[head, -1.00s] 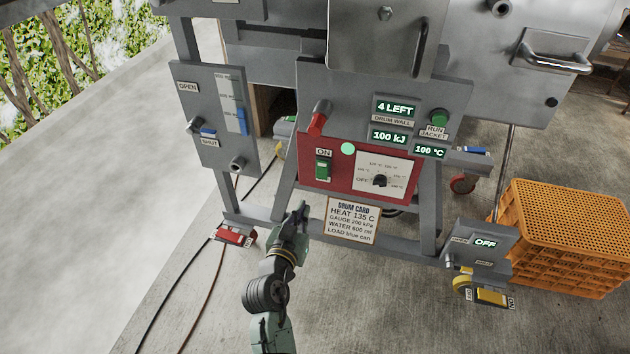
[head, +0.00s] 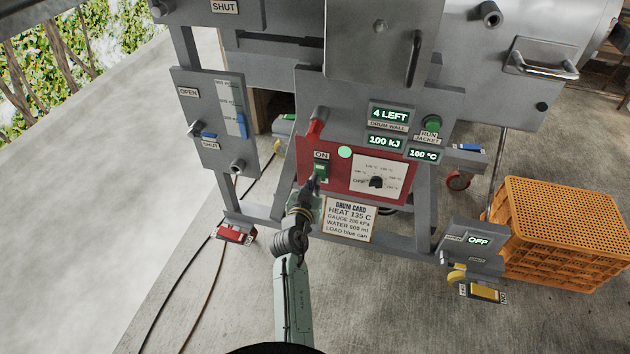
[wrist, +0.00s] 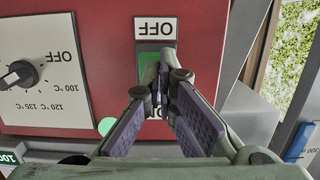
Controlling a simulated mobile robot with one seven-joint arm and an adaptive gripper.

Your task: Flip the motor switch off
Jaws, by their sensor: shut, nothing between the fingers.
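A green rocker switch (head: 321,169) sits on the red panel, under an ON label (head: 320,156). No label reading "motor" can be read. In the wrist view the green switch (wrist: 147,68) shows beside and behind the fingertips, with an OFF label (wrist: 156,27) above it, upside down. My gripper (head: 314,179) is shut and empty, its tips in front of the switch's lower part. The closed fingertips (wrist: 158,70) also show in the wrist view, over the right side of the switch. I cannot tell whether they touch it. The fingers partly hide the switch and its ON label.
A heat dial (head: 376,182) is right of the switch, and a red-capped knob (head: 315,128) is above it. The drum card (head: 348,218) hangs below. A red pedal-like switch (head: 237,233) lies lower left. Orange crates (head: 570,225) stand at right. Floor at left is mostly clear.

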